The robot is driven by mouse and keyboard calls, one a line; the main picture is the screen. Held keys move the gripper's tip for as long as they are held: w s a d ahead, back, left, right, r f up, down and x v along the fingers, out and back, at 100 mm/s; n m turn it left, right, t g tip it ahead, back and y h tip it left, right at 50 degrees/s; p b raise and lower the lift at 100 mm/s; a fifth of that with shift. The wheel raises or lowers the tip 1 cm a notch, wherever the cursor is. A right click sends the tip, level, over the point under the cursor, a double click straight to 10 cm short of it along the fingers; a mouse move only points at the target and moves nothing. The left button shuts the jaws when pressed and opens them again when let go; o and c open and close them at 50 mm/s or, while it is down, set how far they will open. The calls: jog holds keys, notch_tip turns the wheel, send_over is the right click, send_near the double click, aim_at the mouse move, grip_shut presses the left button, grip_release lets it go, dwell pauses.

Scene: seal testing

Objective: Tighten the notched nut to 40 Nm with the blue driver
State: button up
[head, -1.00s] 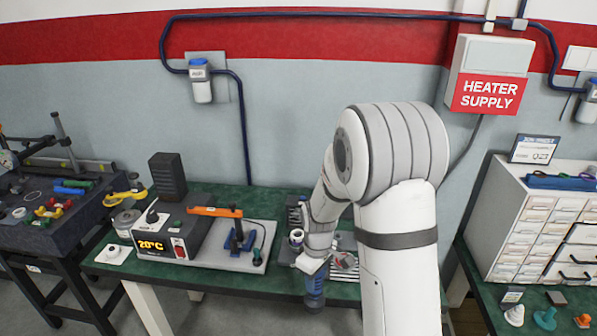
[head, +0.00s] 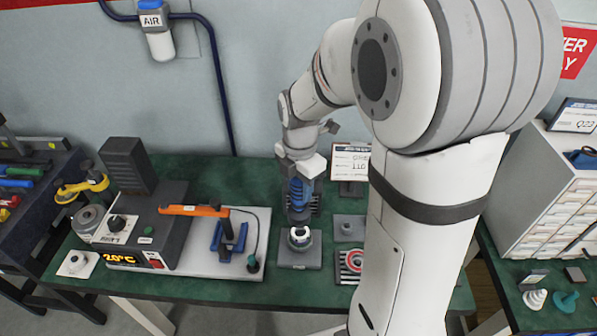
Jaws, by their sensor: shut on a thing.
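My gripper (head: 301,166) is shut on the blue driver (head: 300,192), which points down. The driver's lower end is just above or at a small round fixture with a white ring (head: 299,237) on a dark grey base (head: 299,257). I cannot tell whether driver and fixture touch. The notched nut cannot be made out clearly at this size. The jaws are small and partly hidden by the wrist.
A heater unit (head: 125,259) with an orange-handled tool (head: 193,210) stands to the left. A small sign (head: 350,160) stands behind. A grey block (head: 349,228) and a striped plate with a red ring (head: 352,261) lie to the right. White drawers (head: 548,190) stand far right.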

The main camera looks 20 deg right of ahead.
aim_at(301, 206)
jog(key=shift+s+d+f+b, duration=0.1)
jog(key=shift+f+b, duration=1.7)
jog(key=shift+f, duration=0.6)
jog(key=shift+f+b, duration=1.2)
jog(key=shift+f, duration=0.25)
dwell(3.0)
jog(key=shift+r, duration=0.15)
jog(key=shift+r+p, duration=1.85)
jog(key=shift+r, duration=0.55)
